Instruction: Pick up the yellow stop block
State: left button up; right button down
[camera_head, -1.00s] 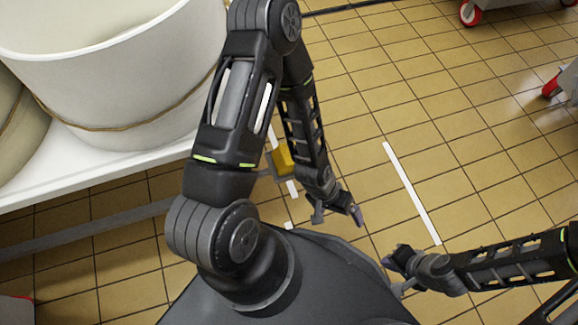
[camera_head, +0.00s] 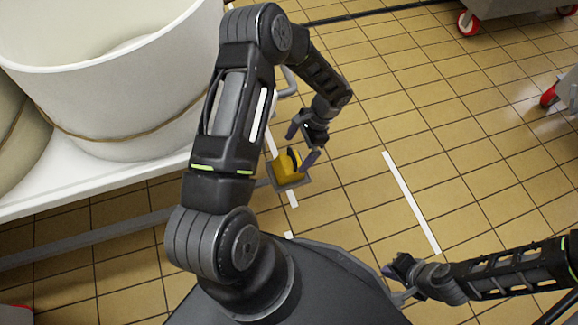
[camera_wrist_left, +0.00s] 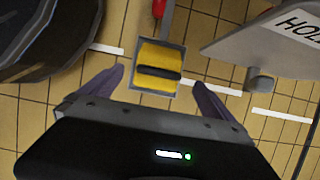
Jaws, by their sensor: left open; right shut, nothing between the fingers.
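The yellow stop block (camera_head: 289,167) sits on a small grey plate (camera_head: 304,181) low beside the white platform. In the left wrist view the yellow block (camera_wrist_left: 154,84) has a dark bar across its top and lies ahead of the fingers, between their lines. My left gripper (camera_head: 301,146) is open and over the block in the head view; its fingers (camera_wrist_left: 160,92) hold nothing. I cannot tell the exact height gap. My right gripper (camera_head: 394,283) is shut and empty at the lower right, well away from the block.
A large white vat (camera_head: 130,80) stands on a white platform (camera_head: 60,180) at the left. A white floor line (camera_head: 411,202) crosses open tiles at the right. Wheeled gear with red casters (camera_head: 468,22) is at the upper right. A grey panel with lettering (camera_wrist_left: 270,40) shows in the wrist view.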

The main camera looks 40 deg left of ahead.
aim_at(291, 162)
pick_arm(q)
jog(key=shift+b+x, duration=0.4)
jog(key=shift+x, duration=0.9)
jog(key=b+x, duration=0.2)
jog(key=x, duration=0.2)
jog(key=shift+d+f, duration=0.15)
jog(key=shift+f, duration=0.05)
jog(key=shift+s+f, duration=0.2)
jog(key=shift+f, duration=0.25)
jog(key=shift+r, duration=0.1)
jog(key=c, duration=2)
